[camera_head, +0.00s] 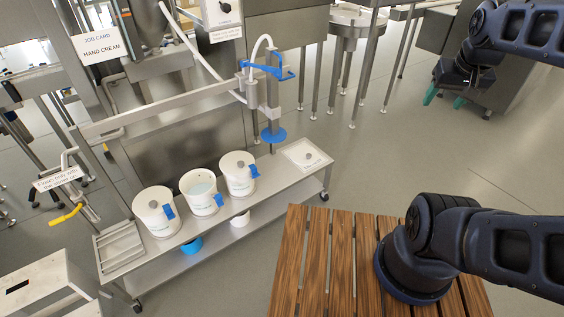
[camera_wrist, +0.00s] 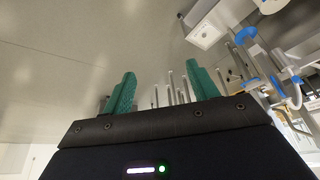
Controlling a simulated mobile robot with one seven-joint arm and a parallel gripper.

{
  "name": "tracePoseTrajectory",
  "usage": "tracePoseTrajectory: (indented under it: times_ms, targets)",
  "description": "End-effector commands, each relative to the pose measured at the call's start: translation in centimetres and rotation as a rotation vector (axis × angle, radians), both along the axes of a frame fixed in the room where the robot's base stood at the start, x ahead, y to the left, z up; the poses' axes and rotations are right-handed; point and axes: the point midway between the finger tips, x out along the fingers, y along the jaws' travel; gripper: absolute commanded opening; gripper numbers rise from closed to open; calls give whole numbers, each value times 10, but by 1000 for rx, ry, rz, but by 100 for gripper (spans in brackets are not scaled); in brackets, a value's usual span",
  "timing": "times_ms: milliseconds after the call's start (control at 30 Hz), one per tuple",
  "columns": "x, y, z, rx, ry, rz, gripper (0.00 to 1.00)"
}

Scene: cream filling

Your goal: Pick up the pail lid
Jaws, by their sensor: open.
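A flat white lid with a grey knob (camera_head: 308,155) appears to lie on the pale square spot at the bench's right end; its outline is hard to tell. The same pale square shows in the wrist view (camera_wrist: 208,24). Three white pails with blue clips stand in a row: the left pail (camera_head: 154,221) and right pail (camera_head: 239,183) have knobbed lids on, and the middle pail (camera_head: 201,205) looks open with pale contents. My gripper (camera_head: 444,97) is open and empty, high at the right, far from the lid. Its green fingers (camera_wrist: 161,70) are spread in the wrist view.
A filling nozzle with a blue disc (camera_head: 273,135) stands behind the steel bench (camera_head: 265,195), left of the lid. A slatted wooden platform (camera_head: 318,255) is in front. A blue bowl (camera_head: 191,246) is on the lower shelf. Steel legs stand behind; the floor right is clear.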

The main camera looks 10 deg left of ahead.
Motion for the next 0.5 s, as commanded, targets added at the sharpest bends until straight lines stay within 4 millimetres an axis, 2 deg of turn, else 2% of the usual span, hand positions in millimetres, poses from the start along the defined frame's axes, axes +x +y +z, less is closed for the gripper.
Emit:
tracePoseTrajectory:
  times_ms: [167,267,500]
  targets:
    - [17,2,5,13,7,-10,59]
    - [39,4,11,30,15,-27,59]
    - [104,12,20,72,38,-80,59]
